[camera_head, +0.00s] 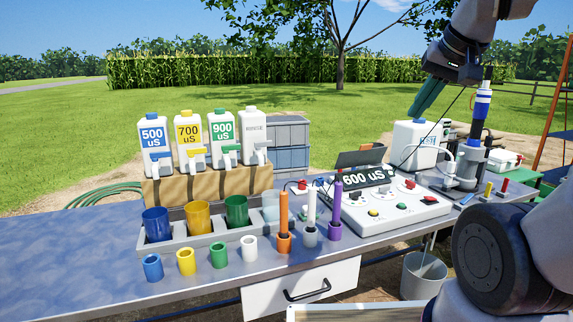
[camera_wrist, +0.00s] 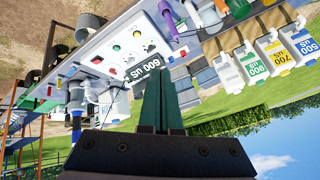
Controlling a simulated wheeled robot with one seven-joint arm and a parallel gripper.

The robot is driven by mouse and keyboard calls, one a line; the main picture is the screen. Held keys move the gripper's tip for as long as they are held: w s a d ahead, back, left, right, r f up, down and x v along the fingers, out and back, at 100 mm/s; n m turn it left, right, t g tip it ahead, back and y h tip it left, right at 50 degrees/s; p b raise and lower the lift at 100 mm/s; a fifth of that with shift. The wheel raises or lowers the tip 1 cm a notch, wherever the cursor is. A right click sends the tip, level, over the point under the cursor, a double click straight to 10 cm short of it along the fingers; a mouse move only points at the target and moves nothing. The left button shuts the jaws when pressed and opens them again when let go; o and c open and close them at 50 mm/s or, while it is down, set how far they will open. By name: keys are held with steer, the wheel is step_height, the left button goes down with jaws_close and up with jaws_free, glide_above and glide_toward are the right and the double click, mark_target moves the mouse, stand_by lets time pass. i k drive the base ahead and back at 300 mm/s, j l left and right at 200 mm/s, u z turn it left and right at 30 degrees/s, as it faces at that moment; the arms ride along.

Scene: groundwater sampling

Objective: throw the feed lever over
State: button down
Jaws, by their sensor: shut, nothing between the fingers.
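My gripper (camera_head: 416,113) is at the upper right in the head view, its green fingers pointing down and left above a white jug. In the wrist view the two fingers of my gripper (camera_wrist: 160,72) lie together with nothing between them. They are apart from everything on the bench. I cannot tell for sure which part is the feed lever. Short yellow (camera_head: 488,189) and red (camera_head: 504,186) handles stand at the right end of the bench. A grey apparatus (camera_head: 467,167) with a blue and white column (camera_head: 482,101) stands beside them.
The white jug (camera_head: 409,137) stands below my gripper. A console reading 600 uS (camera_head: 392,208) has several coloured knobs, and probes stand in front of it. Labelled bottles (camera_head: 190,138), cups and a rack (camera_head: 180,240) fill the middle. The bench (camera_head: 70,262) is clear at left.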

mark_target(470, 196)
steer(key=u, duration=0.25)
steer(key=l+u, duration=0.3)
steer(key=l, duration=0.25)
steer(key=l+u, duration=0.3)
steer(key=l, duration=1.1)
steer(key=l+u, duration=0.15)
steer(key=l, duration=0.65)
steer(key=k+l, duration=0.1)
steer(key=l, duration=0.7)
steer(key=l+u, duration=0.1)
steer(key=l, duration=0.7)
steer(key=k+l, duration=0.15)
steer(key=l, duration=0.65)
steer(key=k+l+z, duration=0.15)
steer(key=z, duration=0.2)
steer(key=k, duration=0.05)
